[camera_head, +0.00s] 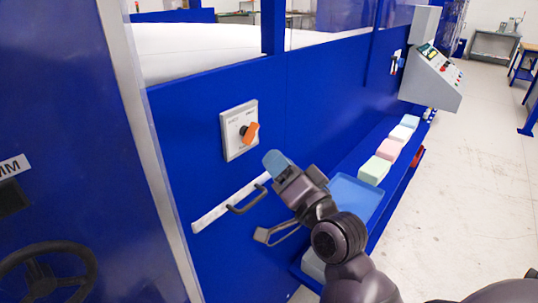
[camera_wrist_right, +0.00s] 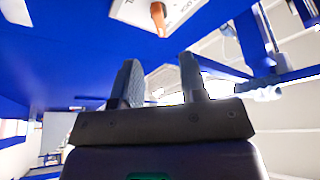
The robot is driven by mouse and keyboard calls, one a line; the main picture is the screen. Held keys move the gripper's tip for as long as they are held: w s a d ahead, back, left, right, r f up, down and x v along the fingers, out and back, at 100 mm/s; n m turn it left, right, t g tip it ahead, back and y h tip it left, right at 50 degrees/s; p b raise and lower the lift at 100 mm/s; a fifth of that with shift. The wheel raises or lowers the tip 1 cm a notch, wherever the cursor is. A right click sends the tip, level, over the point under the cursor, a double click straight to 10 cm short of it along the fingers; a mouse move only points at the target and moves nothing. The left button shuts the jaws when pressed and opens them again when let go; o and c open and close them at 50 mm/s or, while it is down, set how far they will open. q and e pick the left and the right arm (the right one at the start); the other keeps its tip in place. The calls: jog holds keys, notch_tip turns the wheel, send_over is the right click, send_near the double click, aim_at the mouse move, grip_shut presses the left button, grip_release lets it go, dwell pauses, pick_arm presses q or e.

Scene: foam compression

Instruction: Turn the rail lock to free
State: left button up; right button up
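An orange knob (camera_head: 250,132) sits on a white labelled plate (camera_head: 233,146) on the blue machine panel; I take it for the rail lock. Its lettering is too small to read. In the right wrist view the orange knob (camera_wrist_right: 158,17) and part of the white plate (camera_wrist_right: 185,8) show at the top edge. My right gripper (camera_head: 279,163) is below and to the right of the knob, apart from it. In the right wrist view its two fingers (camera_wrist_right: 160,82) stand apart with nothing between them. My left gripper is not in view.
A white rail (camera_head: 210,216) with a dark handle (camera_head: 248,201) runs below the plate. A blue tray (camera_head: 355,196) and several coloured foam blocks (camera_head: 375,169) lie on a low shelf at right. A grey control console (camera_head: 432,75) stands farther back. A dark handwheel (camera_head: 48,275) is at lower left.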

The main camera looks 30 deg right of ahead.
jog(key=shift+v, duration=0.85)
notch_tip(320, 180, down, 20)
jog(key=w+n+g+h, duration=0.1)
jog(key=w+n+g, duration=0.1)
jog(key=n+g, duration=0.4)
jog(key=s+f+n+g, duration=0.1)
jog(key=s+f+n, duration=0.1)
jog(key=s+f, duration=0.4)
jog(key=s+d+f+n+g, duration=0.1)
jog(key=s+f+n+g, duration=0.1)
jog(key=s+f, duration=0.5)
notch_tip(320, 180, down, 5)
jog(key=shift+f+g+b, duration=0.1)
jog(key=shift+g+b, duration=0.2)
jog(key=shift+b, duration=0.1)
